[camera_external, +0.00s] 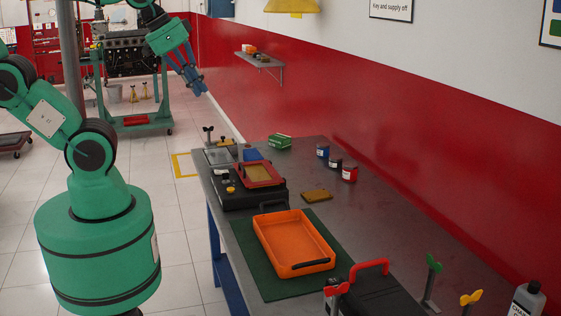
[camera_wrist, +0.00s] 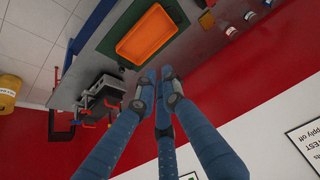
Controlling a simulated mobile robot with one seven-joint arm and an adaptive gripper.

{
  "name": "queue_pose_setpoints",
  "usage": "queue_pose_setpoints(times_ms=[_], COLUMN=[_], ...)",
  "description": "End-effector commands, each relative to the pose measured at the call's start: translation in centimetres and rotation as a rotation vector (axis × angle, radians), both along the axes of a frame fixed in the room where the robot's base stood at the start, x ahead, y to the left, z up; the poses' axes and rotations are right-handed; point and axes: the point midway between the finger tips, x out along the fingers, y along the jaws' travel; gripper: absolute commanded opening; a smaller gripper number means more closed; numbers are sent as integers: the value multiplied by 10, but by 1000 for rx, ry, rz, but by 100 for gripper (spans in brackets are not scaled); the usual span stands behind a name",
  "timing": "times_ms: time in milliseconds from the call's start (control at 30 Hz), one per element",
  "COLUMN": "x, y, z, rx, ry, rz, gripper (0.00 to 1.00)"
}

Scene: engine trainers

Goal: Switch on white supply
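No switch or unit that I can identify as the white supply shows in either view. A bench (camera_external: 380,205) stands along the red wall.
An orange tray (camera_external: 264,230) lies on a green mat (camera_external: 240,240). A black case (camera_external: 240,197), a red-rimmed tray (camera_external: 277,181), a green box (camera_external: 279,142) and small jars (camera_external: 335,162) are on the bench. A bottle (camera_external: 527,300) stands at the near right. A wall shelf (camera_external: 260,60) is behind.

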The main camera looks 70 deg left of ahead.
Motion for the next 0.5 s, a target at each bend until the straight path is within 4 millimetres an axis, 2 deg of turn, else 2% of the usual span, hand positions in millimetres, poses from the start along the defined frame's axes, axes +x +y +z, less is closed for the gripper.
queue_pose_setpoints(times_ms=[267, 500], x=[13, 40], y=[10, 34], z=[-1, -4], rx=[-11, -36], ry=[24, 72], rz=[56, 183], gripper=[0, 0])
